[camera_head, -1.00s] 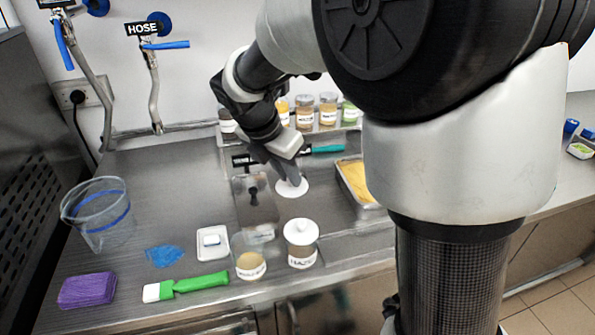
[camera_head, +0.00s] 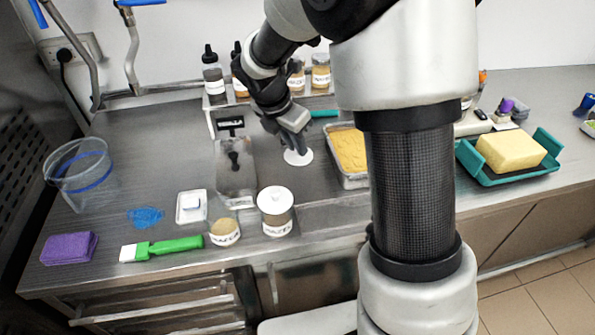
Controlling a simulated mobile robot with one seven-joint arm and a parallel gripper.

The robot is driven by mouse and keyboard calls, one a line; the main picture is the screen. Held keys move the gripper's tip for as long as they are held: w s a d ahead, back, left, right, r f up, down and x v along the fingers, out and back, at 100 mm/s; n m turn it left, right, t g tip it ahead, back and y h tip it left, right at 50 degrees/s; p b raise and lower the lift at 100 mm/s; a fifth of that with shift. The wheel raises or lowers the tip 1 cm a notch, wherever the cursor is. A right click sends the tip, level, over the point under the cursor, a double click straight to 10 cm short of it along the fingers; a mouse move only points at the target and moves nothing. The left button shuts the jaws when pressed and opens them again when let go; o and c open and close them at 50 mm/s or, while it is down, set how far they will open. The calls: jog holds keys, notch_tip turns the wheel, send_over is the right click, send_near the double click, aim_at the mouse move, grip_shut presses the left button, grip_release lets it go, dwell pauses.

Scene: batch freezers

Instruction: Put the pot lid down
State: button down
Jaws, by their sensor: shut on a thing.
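The pot lid (camera_head: 298,157) is a white round disc under my gripper (camera_head: 295,148). My gripper points down and is shut on the lid; its fingertips are partly hidden by their own dark body. The lid is between the steel bin with the black handle and the tray of yellow food. I cannot tell whether it touches the counter or hangs just above it. An open pot (camera_head: 225,232) with pale contents and a label stands near the front edge. Beside it on the right is a similar pot (camera_head: 276,215) with a white lid on.
The steel bin (camera_head: 236,185) is left of the lid, the yellow food tray (camera_head: 349,154) right. Labelled bottles (camera_head: 213,78) stand behind. A clear jug (camera_head: 78,175), purple sponge (camera_head: 69,248) and green-handled brush (camera_head: 168,246) are at left. Bare counter (camera_head: 150,165) lies between jug and bin.

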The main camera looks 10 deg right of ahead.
notch_tip(320, 180, down, 8)
jog(key=shift+r+b, duration=0.25)
jog(key=shift+b, duration=0.35)
jog(key=shift+f, duration=0.15)
jog(key=c, duration=1.7)
grip_release()
jog(key=shift+o, duration=0.2)
